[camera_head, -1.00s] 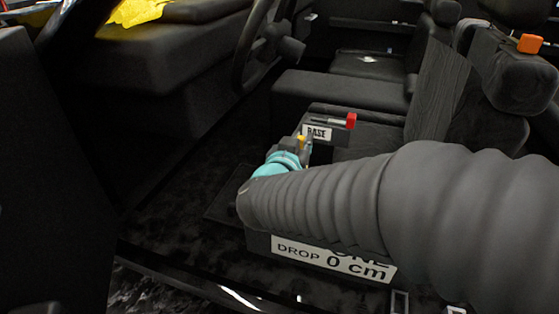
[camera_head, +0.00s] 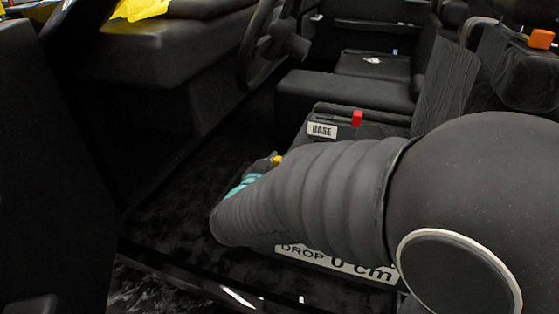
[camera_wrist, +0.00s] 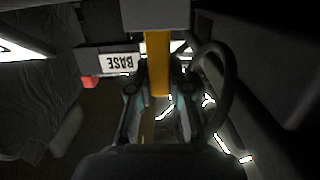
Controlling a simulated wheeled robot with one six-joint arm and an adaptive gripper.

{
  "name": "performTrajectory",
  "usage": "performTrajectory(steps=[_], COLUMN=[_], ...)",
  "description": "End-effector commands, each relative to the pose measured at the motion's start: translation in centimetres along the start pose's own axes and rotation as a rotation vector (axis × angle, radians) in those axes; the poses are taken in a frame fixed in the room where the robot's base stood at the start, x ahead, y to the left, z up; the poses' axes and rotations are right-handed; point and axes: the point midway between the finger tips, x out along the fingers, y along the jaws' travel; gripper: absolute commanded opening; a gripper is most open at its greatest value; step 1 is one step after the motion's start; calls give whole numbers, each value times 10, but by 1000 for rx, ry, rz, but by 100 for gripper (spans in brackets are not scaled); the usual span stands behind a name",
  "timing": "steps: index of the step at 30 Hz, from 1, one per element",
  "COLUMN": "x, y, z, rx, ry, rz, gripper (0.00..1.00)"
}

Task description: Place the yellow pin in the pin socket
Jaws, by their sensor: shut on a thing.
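The yellow pin (camera_wrist: 157,65) stands out as a yellow bar between the fingers of my gripper (camera_wrist: 159,88) in the wrist view. My gripper is shut on it. A grey block (camera_wrist: 155,14) covers its upper end in the picture; I cannot tell whether they touch. In the head view only a small yellow tip (camera_head: 277,160) shows beside my gripper (camera_head: 262,166), left of and nearer than the box labelled BASE (camera_head: 322,130). My arm hides most of the gripper there. I cannot make out the pin socket for certain.
A red block (camera_head: 357,118) sits on the BASE box. A white DROP label (camera_head: 340,262) shows below my arm. The steering wheel (camera_head: 243,50) and seats (camera_head: 465,90) surround the space. Dark floor (camera_head: 165,205) lies open at left.

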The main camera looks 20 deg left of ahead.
Motion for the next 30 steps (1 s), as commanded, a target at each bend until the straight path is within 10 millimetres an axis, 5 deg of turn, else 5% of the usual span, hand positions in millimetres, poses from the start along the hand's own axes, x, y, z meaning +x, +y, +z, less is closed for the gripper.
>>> performTrajectory(steps=[7, 8, 11, 22, 30], x=[1, 1, 0, 0, -43], y=[0, 0, 0, 0, -2], z=[4, 4, 3, -2, -2], rx=[-1, -1, 0, 1, -1], ry=[0, 0, 0, 0, 0], rz=[0, 0, 0, 0, -5], gripper=[0, 20, 43, 43, 43])
